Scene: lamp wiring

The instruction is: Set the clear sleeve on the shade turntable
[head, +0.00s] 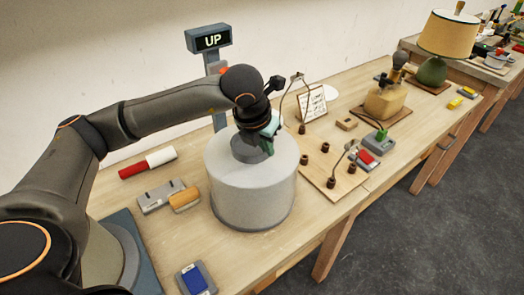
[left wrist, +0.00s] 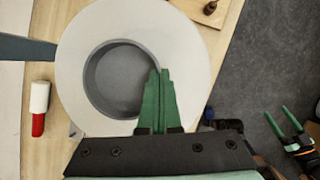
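The shade turntable (head: 250,195) looks to be the large pale drum on the bench below the UP sign; its white top (left wrist: 78,75) fills much of the left wrist view. A smoky grey ring, which looks like the clear sleeve (head: 246,152), is at the middle of that top; it also shows in the left wrist view (left wrist: 90,85). I cannot tell whether it touches the top. My left gripper (head: 268,131) points down over it. Its green fingers (left wrist: 159,72) are close together at the ring's right wall and look shut on it. My right gripper is not in view.
The UP sign (head: 210,39) stands behind the drum. A red and white cylinder (head: 147,162), a grey block (head: 160,196) and a blue-topped box (head: 196,279) lie left and in front. A board with brown pegs (head: 330,171) lies close at right.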

